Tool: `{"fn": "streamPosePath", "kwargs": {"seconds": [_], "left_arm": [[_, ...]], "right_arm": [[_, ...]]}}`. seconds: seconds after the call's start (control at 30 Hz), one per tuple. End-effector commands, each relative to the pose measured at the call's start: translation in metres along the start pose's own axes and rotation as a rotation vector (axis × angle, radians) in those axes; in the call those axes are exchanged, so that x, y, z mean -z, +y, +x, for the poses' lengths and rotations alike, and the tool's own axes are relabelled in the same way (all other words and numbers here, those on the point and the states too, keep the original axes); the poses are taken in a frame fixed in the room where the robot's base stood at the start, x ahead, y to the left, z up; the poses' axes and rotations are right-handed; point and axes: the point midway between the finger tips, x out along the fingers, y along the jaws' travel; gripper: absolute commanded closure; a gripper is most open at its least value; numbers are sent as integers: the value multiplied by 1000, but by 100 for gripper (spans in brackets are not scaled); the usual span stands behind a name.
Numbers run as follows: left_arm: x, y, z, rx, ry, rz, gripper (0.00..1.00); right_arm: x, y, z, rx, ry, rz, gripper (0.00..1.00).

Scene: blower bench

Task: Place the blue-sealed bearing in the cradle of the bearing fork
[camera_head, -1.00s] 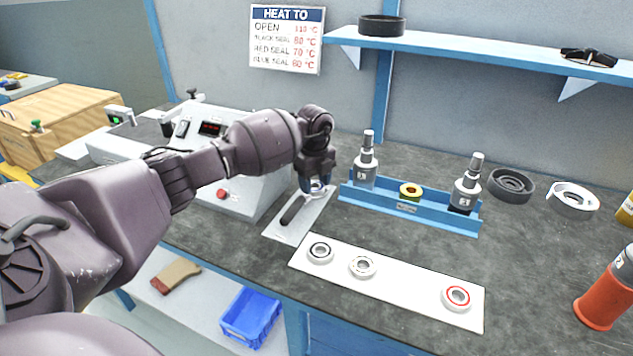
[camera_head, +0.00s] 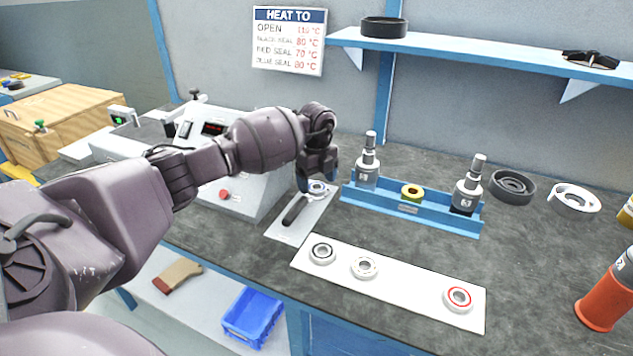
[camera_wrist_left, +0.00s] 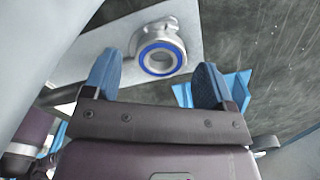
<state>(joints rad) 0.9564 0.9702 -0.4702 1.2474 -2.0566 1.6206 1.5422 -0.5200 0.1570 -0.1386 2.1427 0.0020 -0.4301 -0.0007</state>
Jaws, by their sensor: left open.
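The blue-sealed bearing (camera_wrist_left: 160,59) appears to lie flat in the cradle of the bearing fork (camera_wrist_left: 167,27), with the metal cradle showing around its far side. In the head view the bearing (camera_head: 317,188) is a small ring below my left gripper (camera_head: 317,178). The fork's black handle (camera_head: 294,211) lies on a pale plate (camera_head: 283,232). My left gripper (camera_wrist_left: 157,80) is open; in the wrist view its blue fingers stand apart, with the bearing beyond the gap and clear of both. My right gripper is not in view.
A white strip (camera_head: 408,292) holds black-sealed (camera_head: 322,252), open (camera_head: 364,267) and red-sealed (camera_head: 459,298) bearings. A blue rack (camera_head: 440,218) with two grey shafts and a brass ring stands right of the fork. The heater unit (camera_head: 235,207) is at left.

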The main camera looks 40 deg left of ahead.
Motion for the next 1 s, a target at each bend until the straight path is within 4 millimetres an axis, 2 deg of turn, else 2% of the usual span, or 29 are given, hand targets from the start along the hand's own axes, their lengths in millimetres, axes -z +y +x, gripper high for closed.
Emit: {"fn": "streamPosePath", "kwargs": {"seconds": [0.03, 0.2, 0.5, 0.7, 1.0], "left_arm": [[-1, -1, -14, 8, -4, 0, 22], [0, -1, -48, 11, -5, 0, 22], [0, 0, -98, 7, -4, 1, 22], [0, 0, -112, 4, -2, 0, 22], [0, 0, -114, 2, -1, 0, 22]], "right_arm": [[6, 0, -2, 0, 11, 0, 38], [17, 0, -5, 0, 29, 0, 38], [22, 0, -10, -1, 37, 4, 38], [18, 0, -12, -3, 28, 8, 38], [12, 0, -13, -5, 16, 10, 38]]}}
